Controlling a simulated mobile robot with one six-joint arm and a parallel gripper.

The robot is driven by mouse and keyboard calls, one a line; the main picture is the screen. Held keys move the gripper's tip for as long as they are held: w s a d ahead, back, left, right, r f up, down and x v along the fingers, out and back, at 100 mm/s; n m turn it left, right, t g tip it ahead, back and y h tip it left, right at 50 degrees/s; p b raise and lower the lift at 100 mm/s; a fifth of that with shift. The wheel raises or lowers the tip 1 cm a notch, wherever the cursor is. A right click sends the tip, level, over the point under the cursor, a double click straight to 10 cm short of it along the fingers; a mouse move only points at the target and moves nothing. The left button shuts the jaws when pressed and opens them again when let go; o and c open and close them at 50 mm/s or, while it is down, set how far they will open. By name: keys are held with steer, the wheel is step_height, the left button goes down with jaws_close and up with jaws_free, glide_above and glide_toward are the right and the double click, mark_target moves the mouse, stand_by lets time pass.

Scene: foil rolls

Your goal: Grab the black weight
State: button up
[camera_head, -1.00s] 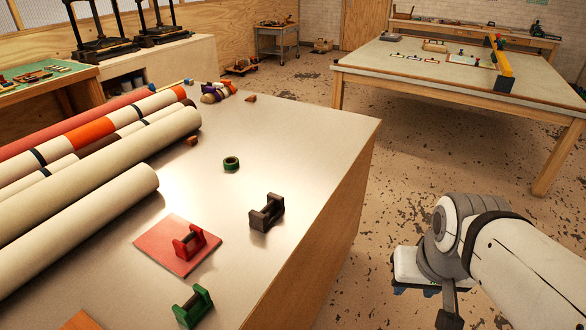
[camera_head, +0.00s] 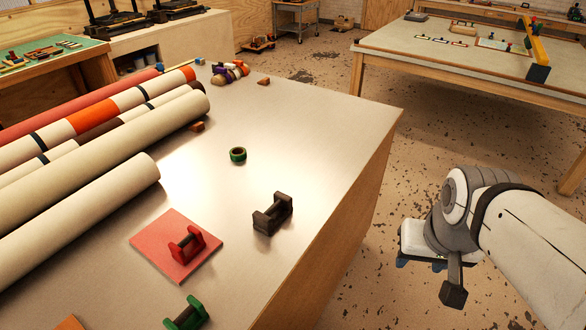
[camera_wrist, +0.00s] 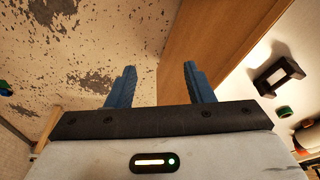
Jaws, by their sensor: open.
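The black weight (camera_head: 272,214) is a dark block with two raised ends joined by a bar. It stands on the pale table top near the table's right edge in the head view. It also shows at the right in the wrist view (camera_wrist: 279,76). My gripper (camera_wrist: 156,85) has two blue fingers spread apart with nothing between them. In the head view my gripper (camera_head: 422,262) hangs over the floor beyond the table's right side, apart from the weight; its fingertips are mostly hidden there.
A red weight (camera_head: 187,245) stands on a red square left of the black one, and a green weight (camera_head: 186,314) stands nearer. A green tape ring (camera_head: 238,155) lies behind. Long rolls (camera_head: 90,205) fill the table's left. The table's wooden side (camera_head: 335,235) faces my arm.

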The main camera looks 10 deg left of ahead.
steer(key=o, duration=0.6)
steer(key=w+a+m+b, duration=0.1)
steer(key=w+a, duration=0.8)
steer(key=w, duration=0.2)
steer(key=shift+a+g+y, duration=0.25)
steer(key=shift+g+y, duration=0.05)
steer(key=shift+y, duration=0.1)
steer(key=shift+o, duration=0.2)
steer(key=w+a+f+m+b, duration=0.1)
steer(key=w+a, duration=0.4)
steer(key=a, duration=0.3)
steer(key=shift+a+f, duration=0.3)
steer(key=shift+f, duration=0.1)
steer(key=m+b, duration=0.1)
glide_above(275, 208)
steer(key=shift+g, duration=0.4)
step_height(275, 208, down, 4)
steer(key=shift+f, duration=0.2)
steer(key=shift+a+f+p, duration=0.1)
steer(key=shift+f+p, duration=0.4)
steer(key=shift+f, duration=3.3)
